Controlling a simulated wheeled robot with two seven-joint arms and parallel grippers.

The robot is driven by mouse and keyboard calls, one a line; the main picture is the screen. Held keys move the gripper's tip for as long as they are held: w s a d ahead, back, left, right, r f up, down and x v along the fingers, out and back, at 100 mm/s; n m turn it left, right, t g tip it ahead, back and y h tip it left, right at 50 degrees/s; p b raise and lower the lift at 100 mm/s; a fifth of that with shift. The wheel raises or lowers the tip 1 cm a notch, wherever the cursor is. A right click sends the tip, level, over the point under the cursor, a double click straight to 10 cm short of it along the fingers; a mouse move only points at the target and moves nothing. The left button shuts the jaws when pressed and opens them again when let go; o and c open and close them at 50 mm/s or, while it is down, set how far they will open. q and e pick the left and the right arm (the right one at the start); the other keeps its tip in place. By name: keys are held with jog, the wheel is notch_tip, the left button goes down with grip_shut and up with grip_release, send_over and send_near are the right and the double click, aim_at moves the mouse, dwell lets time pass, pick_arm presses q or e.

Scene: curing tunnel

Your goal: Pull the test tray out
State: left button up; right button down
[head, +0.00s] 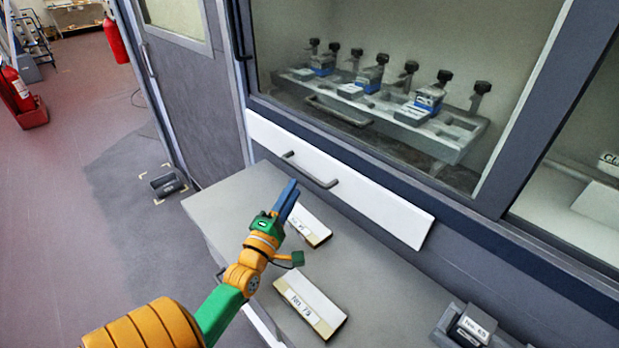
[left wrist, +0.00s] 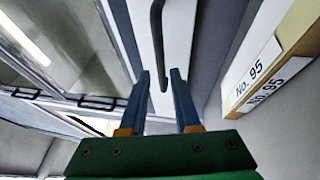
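A grey test tray (head: 440,148) with several black-knobbed clamps and small labelled blocks sits behind the glass of the cabinet. A bar handle (head: 338,112) is on its front. Below the glass is a white front panel (head: 380,200) with a dark bar handle (head: 310,170). My left gripper (head: 290,188) is just in front of this panel, below the handle. In the left wrist view its two blue fingers (left wrist: 161,73) are apart, and the end of the dark handle (left wrist: 157,45) shows between their tips. Contact cannot be told. My right gripper is not in view.
Two labelled cartons lie on the grey bench: one beside my left gripper (head: 312,228), one nearer (head: 310,305). A dark holder with a labelled block (head: 472,328) stands at lower right. A grey door (head: 190,85) is at left, with open floor (head: 90,170) beyond.

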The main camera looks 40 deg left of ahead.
aim_at(304, 171)
pick_arm(q)
jog(key=p+x, duration=0.1)
jog(key=x, duration=0.6)
jog(key=shift+s, duration=0.1)
grip_shut()
jog(key=shift+r, duration=0.1)
dwell(1.0)
